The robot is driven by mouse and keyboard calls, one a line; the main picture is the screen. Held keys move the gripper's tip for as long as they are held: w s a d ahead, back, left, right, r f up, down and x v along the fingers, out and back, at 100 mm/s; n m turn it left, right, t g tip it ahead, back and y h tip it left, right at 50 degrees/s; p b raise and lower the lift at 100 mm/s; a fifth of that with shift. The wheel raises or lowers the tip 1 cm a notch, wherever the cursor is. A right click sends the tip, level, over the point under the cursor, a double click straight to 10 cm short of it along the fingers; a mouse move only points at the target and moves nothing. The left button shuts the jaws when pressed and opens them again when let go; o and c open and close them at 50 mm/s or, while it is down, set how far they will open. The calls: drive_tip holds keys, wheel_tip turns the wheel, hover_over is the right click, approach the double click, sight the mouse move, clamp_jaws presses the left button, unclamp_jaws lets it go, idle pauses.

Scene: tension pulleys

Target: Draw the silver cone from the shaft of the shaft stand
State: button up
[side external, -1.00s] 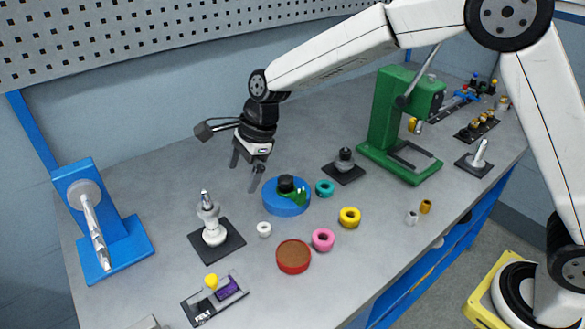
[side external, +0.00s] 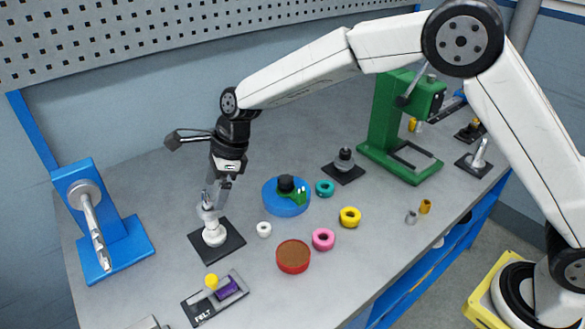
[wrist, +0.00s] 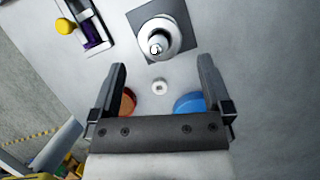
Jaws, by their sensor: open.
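The shaft stand has a black square base plate (side external: 232,243) at the front left of the bench. An upright shaft carries stacked pale, rounded pieces (side external: 214,235); the silver cone seems to be the upper one (side external: 207,213), partly hidden by my gripper. In the wrist view the stack (wrist: 158,40) shows from above on its plate (wrist: 138,17), beyond my fingertips and roughly centred between them. My gripper (side external: 214,190) is open and empty, pointing down close to the shaft top. It also shows in the wrist view (wrist: 162,66). Whether a finger touches the cone cannot be told.
A blue round holder (side external: 286,205), a white ring (side external: 264,229) and a red-rimmed brown disc (side external: 293,257) lie right of the stand. A black felt tray (side external: 215,300) lies in front. A blue stand (side external: 120,250) with a shaft is at left; a green press (side external: 385,130) stands farther back.

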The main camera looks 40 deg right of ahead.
sight(211, 203)
drive_tip(key=shift+x, duration=2.35)
drive_tip(key=c, duration=1.3)
drive_tip(key=shift+r, duration=1.9)
drive_tip(key=shift+r, duration=1.65)
drive_tip(key=shift+r, duration=0.2)
drive_tip(key=shift+r, duration=0.75)
drive_tip(key=shift+r, duration=0.1)
